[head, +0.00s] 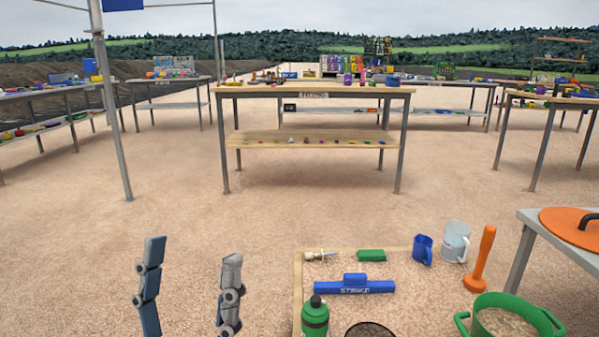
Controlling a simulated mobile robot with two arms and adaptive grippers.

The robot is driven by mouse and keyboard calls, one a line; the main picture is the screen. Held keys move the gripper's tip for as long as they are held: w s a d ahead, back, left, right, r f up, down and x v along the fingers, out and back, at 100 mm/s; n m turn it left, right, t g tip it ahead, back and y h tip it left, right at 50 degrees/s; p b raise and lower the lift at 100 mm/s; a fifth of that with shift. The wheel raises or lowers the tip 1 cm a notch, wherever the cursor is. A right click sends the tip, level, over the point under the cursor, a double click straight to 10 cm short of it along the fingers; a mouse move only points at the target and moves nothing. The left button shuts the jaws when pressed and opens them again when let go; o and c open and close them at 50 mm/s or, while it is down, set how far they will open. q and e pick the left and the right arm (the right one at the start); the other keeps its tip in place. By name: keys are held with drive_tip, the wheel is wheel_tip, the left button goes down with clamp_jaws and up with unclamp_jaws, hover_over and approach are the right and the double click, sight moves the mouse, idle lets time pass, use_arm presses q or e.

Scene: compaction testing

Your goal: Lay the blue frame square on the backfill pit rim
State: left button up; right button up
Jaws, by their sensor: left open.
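My left gripper (190,285) is open and empty. Its two grey fingers stand wide apart at the lower left, over the gravel, with a clear gap to the things on the right. I cannot make out a blue square frame or a backfill pit rim in the head view. A blue bar marked with white letters (375,287) lies on a pale board with a light wooden edge (298,280) at the lower middle. My right gripper is not in view.
Near the board are a green bottle (315,318), a green block (371,255), a blue mug (422,249), a clear jug (456,240), an orange tamper (482,260) and a green pot (511,312). An orange lid (565,226) lies at right. Behind, a wooden table (312,89) stands beyond open gravel.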

use_arm(q)
drive_tip(key=w+d+f+n+g+y+p, duration=0.25)
drive_tip(key=w+f+g+y+p, duration=0.3)
drive_tip(key=w+f+p, duration=0.6)
wheel_tip(320, 180, down, 23)
drive_tip(key=w+a+g+y+p, duration=0.2)
drive_tip(key=g+y+p, duration=0.1)
drive_tip(key=g+p, duration=0.5)
drive_tip(key=s+a+f+g+y+p, duration=0.1)
drive_tip(key=s+a+f+g+p, duration=0.3)
drive_tip(key=s+f, duration=0.45)
drive_tip(key=s+a+f+g+y+p, duration=0.1)
drive_tip(key=s+a+f+g+p, duration=0.1)
drive_tip(key=s+f+g+p, duration=0.45)
drive_tip(key=s+a+f+g+p, duration=0.1)
drive_tip(key=s+a+p, duration=0.1)
drive_tip(key=s, duration=0.8)
drive_tip(key=s+a+f+g+y+p, duration=0.1)
drive_tip(key=s+a+f+p, duration=0.1)
drive_tip(key=s, duration=0.8)
drive_tip(key=s+a+f+g+p, duration=0.1)
drive_tip(key=s+a+g+p, duration=0.1)
drive_tip(key=s, duration=0.8)
drive_tip(key=shift+f+p, duration=0.3)
drive_tip(key=shift+f, duration=0.1)
